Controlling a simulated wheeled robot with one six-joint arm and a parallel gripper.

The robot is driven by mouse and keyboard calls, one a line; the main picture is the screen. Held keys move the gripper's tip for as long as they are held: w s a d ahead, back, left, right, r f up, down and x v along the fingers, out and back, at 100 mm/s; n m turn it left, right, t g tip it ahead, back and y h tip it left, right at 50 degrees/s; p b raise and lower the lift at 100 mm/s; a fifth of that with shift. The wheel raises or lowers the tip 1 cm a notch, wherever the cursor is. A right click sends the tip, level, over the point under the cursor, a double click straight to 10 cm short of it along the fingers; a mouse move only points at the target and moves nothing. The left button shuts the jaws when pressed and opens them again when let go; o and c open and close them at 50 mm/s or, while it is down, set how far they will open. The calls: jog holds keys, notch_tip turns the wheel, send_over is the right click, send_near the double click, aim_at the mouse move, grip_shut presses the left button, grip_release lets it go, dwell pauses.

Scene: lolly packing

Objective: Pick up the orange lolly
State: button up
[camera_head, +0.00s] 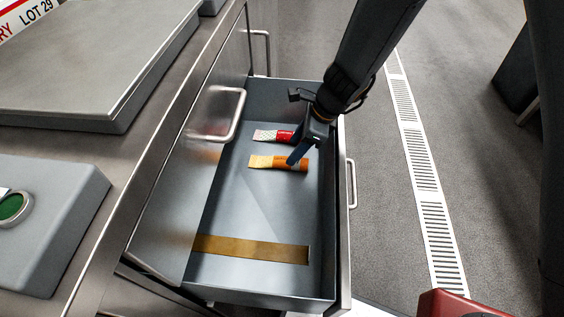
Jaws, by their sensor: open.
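The orange lolly (268,162) lies flat in the open drawer (258,208), with a pale yellow left end and an orange right end. My gripper (293,160) reaches down into the drawer from the upper right. Its blue finger is in front of the orange end of the lolly. The jaws are open, and I cannot tell whether they touch the lolly. The far side of the gripper is hidden. A red lolly (275,136) with a pale speckled end lies just beyond the orange one, close to my gripper.
The drawer walls surround the lollies. A brown strip (252,249) lies across the near drawer floor, with bare floor between. A steel counter (110,205) with grey blocks stands at left. A white floor grate (415,165) and a red object (455,303) are at right.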

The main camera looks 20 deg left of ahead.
aim_at(284, 159)
jog(key=b+x, duration=0.2)
jog(key=x, duration=0.5)
jog(key=shift+a, duration=0.2)
jog(key=c, duration=1.2)
